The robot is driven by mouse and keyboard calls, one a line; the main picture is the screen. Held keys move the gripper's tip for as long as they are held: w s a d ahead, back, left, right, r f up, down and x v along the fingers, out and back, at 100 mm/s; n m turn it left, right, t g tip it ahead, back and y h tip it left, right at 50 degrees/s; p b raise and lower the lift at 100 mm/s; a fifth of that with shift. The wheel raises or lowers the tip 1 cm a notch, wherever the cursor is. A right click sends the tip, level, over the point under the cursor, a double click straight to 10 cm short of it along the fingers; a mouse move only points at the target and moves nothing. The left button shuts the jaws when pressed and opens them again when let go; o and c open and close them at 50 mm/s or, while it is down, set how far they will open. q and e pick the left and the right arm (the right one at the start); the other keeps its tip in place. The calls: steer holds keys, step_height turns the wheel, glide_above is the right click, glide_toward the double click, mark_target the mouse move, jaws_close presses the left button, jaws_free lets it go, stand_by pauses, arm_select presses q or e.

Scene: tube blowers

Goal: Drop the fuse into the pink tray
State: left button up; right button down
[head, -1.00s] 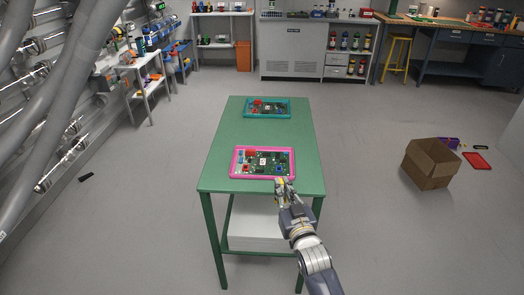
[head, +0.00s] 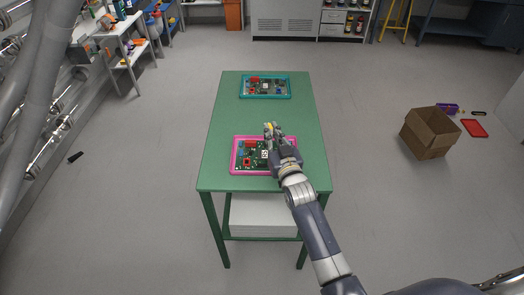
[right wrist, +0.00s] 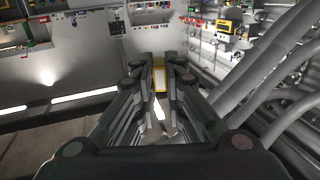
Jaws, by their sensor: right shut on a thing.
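The pink tray (head: 233,168) lies on the green table (head: 222,120), near its front end, with a green circuit board (head: 251,157) in it. My right gripper (head: 271,131) is over the tray's right part and hides some of it. It is shut on the fuse, a small yellow and pale piece (right wrist: 159,75) between the fingertips in the right wrist view. In the head view only a bit of yellow shows at the fingertips. The exact height above the tray is hard to tell. My left gripper is not in view.
A teal tray (head: 243,95) with another board lies at the table's far end, and bare tabletop separates the two trays. A cardboard box (head: 428,135) stands on the floor at the right. A white stack (head: 262,217) sits on the table's lower shelf.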

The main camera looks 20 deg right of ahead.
step_height(320, 180, down, 5)
steer(key=b, duration=0.4)
steer(key=shift+s+r, duration=0.15)
steer(key=shift+s+f+b, duration=0.1)
steer(key=shift+f+b, duration=0.35)
steer(key=shift+b, duration=0.15)
steer(key=c, duration=1.6)
jaws_free()
